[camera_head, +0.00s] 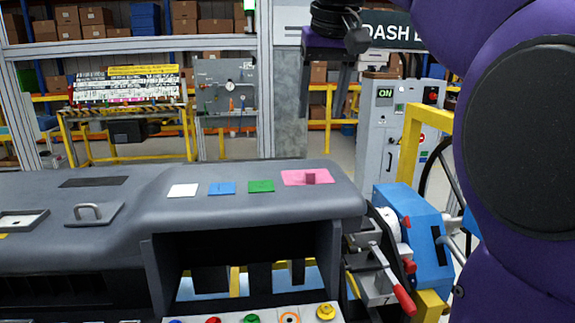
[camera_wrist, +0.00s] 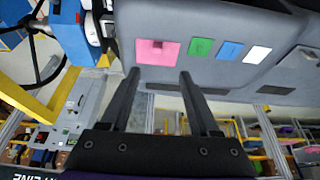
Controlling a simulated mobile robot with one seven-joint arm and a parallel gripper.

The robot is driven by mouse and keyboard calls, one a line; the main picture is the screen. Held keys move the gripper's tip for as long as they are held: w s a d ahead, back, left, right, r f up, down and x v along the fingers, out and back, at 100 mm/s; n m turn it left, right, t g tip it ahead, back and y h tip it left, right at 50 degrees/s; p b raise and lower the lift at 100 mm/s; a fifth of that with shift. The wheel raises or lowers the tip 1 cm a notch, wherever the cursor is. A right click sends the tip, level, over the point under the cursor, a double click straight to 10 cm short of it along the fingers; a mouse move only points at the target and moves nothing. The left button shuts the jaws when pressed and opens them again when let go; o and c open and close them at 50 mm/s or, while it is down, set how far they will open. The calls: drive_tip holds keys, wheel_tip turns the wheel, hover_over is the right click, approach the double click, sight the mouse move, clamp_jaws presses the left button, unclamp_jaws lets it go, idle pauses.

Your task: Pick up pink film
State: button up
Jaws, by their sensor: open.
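The pink film (camera_head: 296,178) lies flat at the right end of the grey dashboard top (camera_head: 240,206). A small darker pink tab stands up from it. In the wrist view the pink film (camera_wrist: 157,52) lies beyond the fingertips, between their lines. My gripper (camera_head: 325,90) hangs above and behind the dashboard, fingers pointing down. In the wrist view my gripper (camera_wrist: 159,74) has its two dark fingers spread wide, with nothing between them. The fingers are apart from the film.
Green (camera_head: 261,186), blue (camera_head: 222,188) and white (camera_head: 183,190) patches lie in a row left of the pink film. A metal handle (camera_head: 94,212) stands farther left. A blue machine with a red-handled lever (camera_head: 404,300) stands right of the dashboard. Space above the dashboard looks clear.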

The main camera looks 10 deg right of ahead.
hover_over(310, 172)
drive_tip(key=s, duration=0.3)
wheel_tip(310, 172, down, 10)
drive_tip(key=shift+d, duration=0.1)
drive_tip(key=shift+x, duration=2.75)
drive_tip(key=shift+w, duration=0.15)
clamp_jaws()
